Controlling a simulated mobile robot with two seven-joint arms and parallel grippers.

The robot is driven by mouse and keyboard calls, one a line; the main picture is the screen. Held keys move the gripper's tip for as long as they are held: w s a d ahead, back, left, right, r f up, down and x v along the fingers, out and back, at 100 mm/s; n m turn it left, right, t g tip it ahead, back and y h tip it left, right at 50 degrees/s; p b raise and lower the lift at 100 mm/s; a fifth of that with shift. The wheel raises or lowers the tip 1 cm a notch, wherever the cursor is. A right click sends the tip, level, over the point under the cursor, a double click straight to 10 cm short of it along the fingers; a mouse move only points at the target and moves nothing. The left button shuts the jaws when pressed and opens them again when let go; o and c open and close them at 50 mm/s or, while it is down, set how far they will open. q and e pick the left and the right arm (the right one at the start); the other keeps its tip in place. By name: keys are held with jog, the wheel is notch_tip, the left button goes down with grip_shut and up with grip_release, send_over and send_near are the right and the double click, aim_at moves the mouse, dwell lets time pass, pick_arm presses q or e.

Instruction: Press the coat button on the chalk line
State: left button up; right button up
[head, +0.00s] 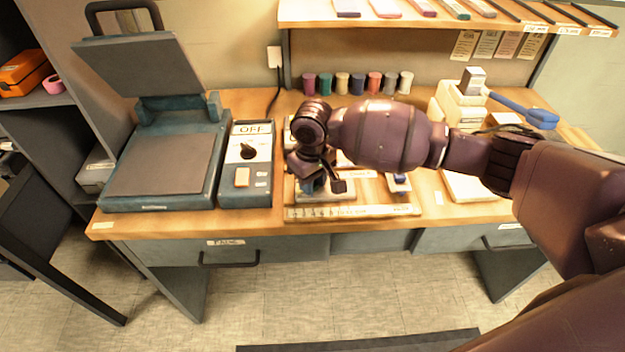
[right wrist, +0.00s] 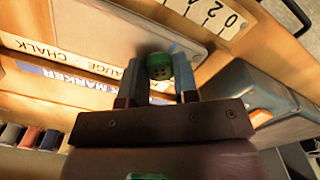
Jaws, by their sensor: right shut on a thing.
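My right gripper (head: 320,184) reaches over the middle of the workbench, pointing down beside the control box. In the right wrist view the right gripper (right wrist: 157,88) is shut on a round green coat button (right wrist: 160,66) with small holes, held between its fingertips. A pale grey plate (right wrist: 130,28) lies beyond the fingers in that view. The gripper hides much of this area in the head view. I cannot make out the chalk line; a strip labelled "gauge chalk" (right wrist: 60,57) shows in the wrist view. My left gripper is not in view.
A press (head: 160,165) with its lid raised stands at the left, beside a control box (head: 247,165) marked OFF. A ruler (head: 352,211) lies along the bench's front edge. Several thread spools (head: 357,84) line the back. A blue-handled tool (head: 525,108) lies back right.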

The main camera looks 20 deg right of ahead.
jog(key=shift+f, duration=0.1)
jog(key=o, duration=0.9)
jog(key=shift+o, duration=0.2)
